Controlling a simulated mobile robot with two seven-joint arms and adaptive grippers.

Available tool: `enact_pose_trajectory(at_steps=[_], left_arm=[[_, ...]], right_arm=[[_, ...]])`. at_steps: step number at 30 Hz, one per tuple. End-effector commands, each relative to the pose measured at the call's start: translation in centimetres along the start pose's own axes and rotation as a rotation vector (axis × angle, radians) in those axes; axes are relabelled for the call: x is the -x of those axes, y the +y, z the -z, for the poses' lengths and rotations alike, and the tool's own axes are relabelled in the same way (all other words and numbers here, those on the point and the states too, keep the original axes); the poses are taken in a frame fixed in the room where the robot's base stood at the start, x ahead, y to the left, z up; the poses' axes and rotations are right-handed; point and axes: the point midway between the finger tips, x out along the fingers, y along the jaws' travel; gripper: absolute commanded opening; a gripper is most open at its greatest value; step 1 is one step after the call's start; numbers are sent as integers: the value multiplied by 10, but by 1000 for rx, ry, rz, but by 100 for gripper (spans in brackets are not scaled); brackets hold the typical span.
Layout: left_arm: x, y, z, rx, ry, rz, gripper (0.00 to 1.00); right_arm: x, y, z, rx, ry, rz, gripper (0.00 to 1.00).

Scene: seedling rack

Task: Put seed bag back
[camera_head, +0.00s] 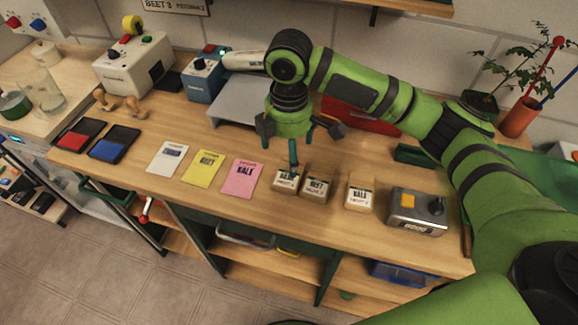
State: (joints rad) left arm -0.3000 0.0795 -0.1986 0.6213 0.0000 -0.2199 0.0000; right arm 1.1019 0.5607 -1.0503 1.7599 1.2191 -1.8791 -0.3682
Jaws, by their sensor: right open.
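My right gripper (292,150) points down over the wooden bench, open. It is just above and behind the leftmost of three small brown seed bags with white labels. This left bag (286,183) stands close beside the middle bag (315,188), labelled BEET. The right bag (359,194), labelled KALE, stands a little apart. One finger reaches down near the left bag's top; I cannot tell whether it touches. My left gripper is not in view.
White, yellow (204,169) and pink (240,178) cards lie left of the bags. A grey control box (416,214) stands to their right. A grey stand (232,106) is behind. Shelves are open below the bench's front edge.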

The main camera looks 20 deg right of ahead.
Motion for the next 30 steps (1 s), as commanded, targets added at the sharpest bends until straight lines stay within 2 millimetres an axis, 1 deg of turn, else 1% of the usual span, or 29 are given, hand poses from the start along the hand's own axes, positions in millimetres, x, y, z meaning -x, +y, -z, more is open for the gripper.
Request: enact_pose_trajectory(at_steps=[1,3,6,9,30], left_arm=[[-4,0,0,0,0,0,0],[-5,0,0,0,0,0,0],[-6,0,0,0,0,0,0],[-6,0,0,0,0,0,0],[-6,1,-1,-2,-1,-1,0]], right_arm=[[8,0,0,2,1,-4,93],[17,0,1,2,1,-2,93],[25,0,1,1,1,-1,93],[29,0,0,1,0,1,93],[29,0,0,1,0,1,93]])
